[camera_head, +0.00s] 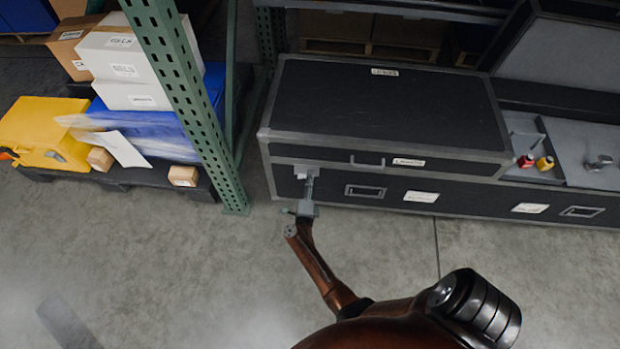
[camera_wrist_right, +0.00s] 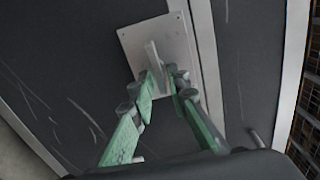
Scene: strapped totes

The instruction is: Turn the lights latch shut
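In the right wrist view, the square grey latch plate (camera_wrist_right: 180,45) carries a raised tab (camera_wrist_right: 152,58). My right gripper (camera_head: 308,188) is at this latch. In the right wrist view its two greenish fingers (camera_wrist_right: 165,84) are close together, one on each side of the tab's near end. I cannot tell whether both press on it. My left gripper is not in view.
The lower case (camera_head: 480,202) has recessed handles and white labels. A green rack post (camera_head: 190,95) stands left of the cases. Further left, a dark pallet (camera_head: 195,184) carries boxes and a yellow case (camera_head: 40,130). Red and yellow items (camera_head: 535,162) sit at right. The front floor is clear.

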